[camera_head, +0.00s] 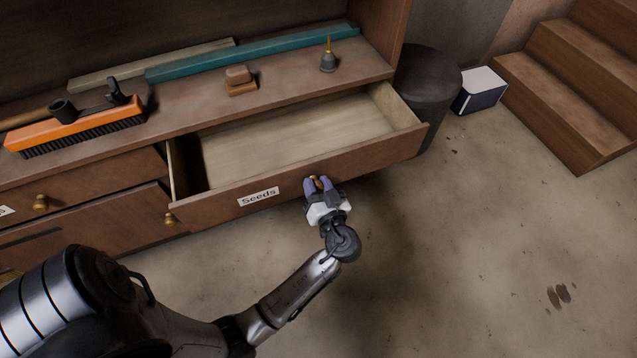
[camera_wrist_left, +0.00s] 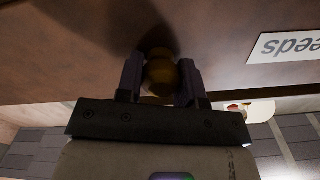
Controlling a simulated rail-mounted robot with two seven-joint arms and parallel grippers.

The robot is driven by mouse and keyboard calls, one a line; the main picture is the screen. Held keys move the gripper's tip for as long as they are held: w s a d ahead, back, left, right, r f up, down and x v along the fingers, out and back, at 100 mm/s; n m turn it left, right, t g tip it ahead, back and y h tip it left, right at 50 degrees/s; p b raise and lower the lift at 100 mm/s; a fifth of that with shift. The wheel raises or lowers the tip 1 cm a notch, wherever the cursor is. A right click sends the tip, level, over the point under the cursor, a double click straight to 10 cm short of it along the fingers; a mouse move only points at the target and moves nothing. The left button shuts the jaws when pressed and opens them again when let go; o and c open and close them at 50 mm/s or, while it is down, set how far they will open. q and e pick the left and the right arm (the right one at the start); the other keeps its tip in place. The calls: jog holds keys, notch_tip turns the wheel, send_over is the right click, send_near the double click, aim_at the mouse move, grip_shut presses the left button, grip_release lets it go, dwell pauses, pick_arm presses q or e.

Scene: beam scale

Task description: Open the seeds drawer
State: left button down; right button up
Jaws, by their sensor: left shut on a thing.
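The seeds drawer (camera_head: 350,160) is pulled well out of the cabinet in the head view. Its front carries a white "Seeds" label (camera_head: 258,196), which shows upside down in the left wrist view (camera_wrist_left: 288,46). The inside that I can see is bare pale wood. My left gripper (camera_head: 318,184) is at the middle of the drawer front, shut on the round brass knob (camera_wrist_left: 160,74). The two fingers sit on either side of the knob in the left wrist view. My right gripper is in neither view.
An orange brush (camera_head: 75,130), a small brown block (camera_head: 240,80) and an oiler (camera_head: 328,60) stand on the cabinet top. Other closed drawers lie to the left. A dark bin (camera_head: 428,90) stands close by the drawer's right end. The floor in front is clear.

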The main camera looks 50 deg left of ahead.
pick_arm(q)
jog(key=c, duration=0.8)
grip_release()
jog(key=shift+o, duration=0.2)
jog(key=shift+d, duration=0.1)
